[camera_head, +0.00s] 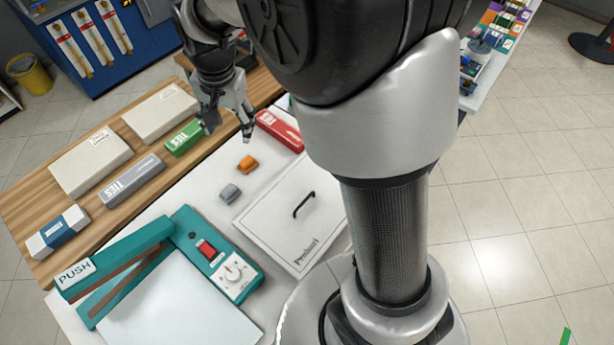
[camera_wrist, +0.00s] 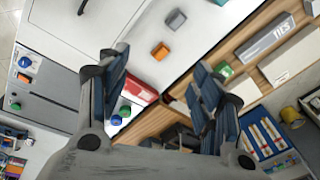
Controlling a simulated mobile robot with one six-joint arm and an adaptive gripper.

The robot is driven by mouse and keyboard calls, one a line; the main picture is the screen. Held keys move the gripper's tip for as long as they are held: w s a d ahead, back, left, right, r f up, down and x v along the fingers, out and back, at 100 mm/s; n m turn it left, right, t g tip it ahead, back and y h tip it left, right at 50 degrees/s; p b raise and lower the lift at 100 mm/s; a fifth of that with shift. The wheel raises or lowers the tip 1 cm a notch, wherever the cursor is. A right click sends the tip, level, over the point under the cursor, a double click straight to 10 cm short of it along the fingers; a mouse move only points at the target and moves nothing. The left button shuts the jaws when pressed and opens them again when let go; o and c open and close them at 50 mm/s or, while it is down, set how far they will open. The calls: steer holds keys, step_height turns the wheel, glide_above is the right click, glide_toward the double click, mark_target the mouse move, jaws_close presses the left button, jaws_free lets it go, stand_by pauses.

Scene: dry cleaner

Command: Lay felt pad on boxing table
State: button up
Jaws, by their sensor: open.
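My gripper (camera_head: 229,128) is open and empty, hanging above the seam between a white table and a wooden-topped table. In the wrist view its fingers (camera_wrist: 160,88) are spread apart with nothing between them. A small orange block (camera_head: 247,163) and a small grey block (camera_head: 230,193) lie on the white table (camera_head: 202,183). The orange one (camera_wrist: 160,51) and the grey one (camera_wrist: 175,20) also show in the wrist view. Either may be the felt pad; I cannot tell which. The wooden table (camera_head: 28,193), bearing several boxes, looks like the boxing table.
A red box (camera_head: 280,131) lies near the gripper. A green box (camera_head: 184,138), a grey box (camera_head: 131,180) and white boxes (camera_head: 91,163) occupy the wooden table. A teal press (camera_head: 215,250) and a white handled board (camera_head: 275,220) fill the white table's near part.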

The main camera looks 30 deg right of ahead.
steer(key=s+d+r+n+t, duration=0.1)
steer(key=s+d+r+n, duration=0.1)
steer(key=s+r, duration=0.4)
steer(key=s+d+r+n+t, duration=0.1)
steer(key=s+d+r+n, duration=0.15)
steer(key=s, duration=0.65)
steer(key=s+n, duration=0.3)
steer(key=s, duration=0.7)
steer(key=shift+s+d+t, duration=0.2)
steer(key=shift+d+t, duration=0.1)
steer(key=shift+d, duration=0.15)
